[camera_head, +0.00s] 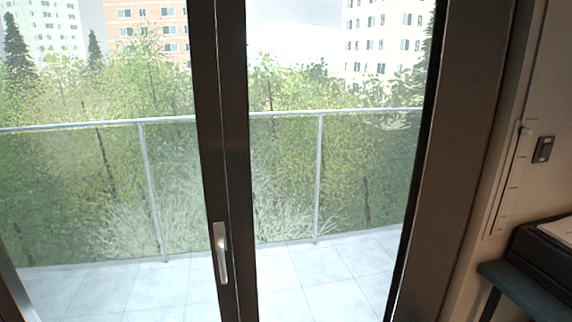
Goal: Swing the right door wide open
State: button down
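The right door (236,120) is a tall glass panel in a dark brown frame, right of the middle of the view. Its left stile stands against the stile of the left door (204,120), with only a thin line between them, and the two look closed. A silver lever handle (221,255) hangs upright low at this meeting line, seemingly on the left door's stile. My gripper is not in view.
A wide dark frame post (472,150) borders the right door. Further right are a pale wall with a small dark switch plate (543,149) and a dark table or cabinet (530,282). Beyond the glass lies a tiled balcony (315,278) with a railing (319,180).

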aim_at(477, 37)
jog(key=j+z, duration=0.3)
jog(key=z, duration=0.15)
jog(key=k+j+z, duration=0.2)
jog(key=z, duration=0.25)
jog(key=k+j+z, duration=0.15)
jog(key=z, duration=0.25)
jog(key=j, duration=0.1)
